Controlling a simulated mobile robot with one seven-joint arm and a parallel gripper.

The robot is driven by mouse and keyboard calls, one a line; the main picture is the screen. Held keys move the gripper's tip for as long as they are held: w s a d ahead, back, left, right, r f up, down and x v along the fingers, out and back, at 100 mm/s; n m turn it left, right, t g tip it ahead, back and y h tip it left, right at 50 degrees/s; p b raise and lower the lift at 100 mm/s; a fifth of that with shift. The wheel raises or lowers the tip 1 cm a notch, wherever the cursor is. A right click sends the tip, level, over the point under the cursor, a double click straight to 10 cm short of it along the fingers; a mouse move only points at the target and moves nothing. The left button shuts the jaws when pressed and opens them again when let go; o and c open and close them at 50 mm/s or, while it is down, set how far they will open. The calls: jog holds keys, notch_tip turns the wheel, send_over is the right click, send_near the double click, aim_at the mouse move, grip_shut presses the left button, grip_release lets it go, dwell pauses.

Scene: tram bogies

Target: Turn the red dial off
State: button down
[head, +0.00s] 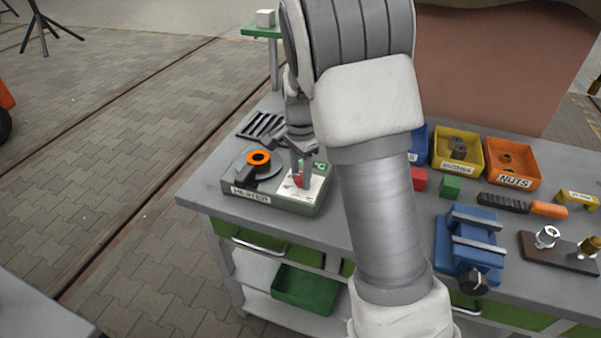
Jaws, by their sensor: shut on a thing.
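The red dial (298,181) sits on the white plate (288,193) at the right side of the green box labelled HEATER (272,204). The heater stands at the left front of the grey workbench. My gripper (300,177) points down at the dial and is shut on it. The fingers cover part of the dial, and its pointer and marks are too small to read. A grey disc (241,166) with an orange ring (259,158) is on the heater's left part.
Behind the heater is a dark slotted rack (262,126). To the right are yellow (470,150) and orange (524,162) bins, a red block (419,180), a green block (450,187), a blue vise (468,240) and an orange-handled file (548,209). My arm hides the bench's middle.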

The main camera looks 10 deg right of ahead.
jog(key=n, duration=0.4)
jog(key=shift+n, duration=0.3)
jog(key=n, duration=1)
jog(key=shift+d+p, duration=0.1)
jog(key=shift+p, duration=0.2)
jog(key=n, duration=0.4)
jog(key=shift+n+p, duration=0.3)
jog(key=shift+n, duration=0.4)
jog(key=shift+c, duration=2.1)
grip_release()
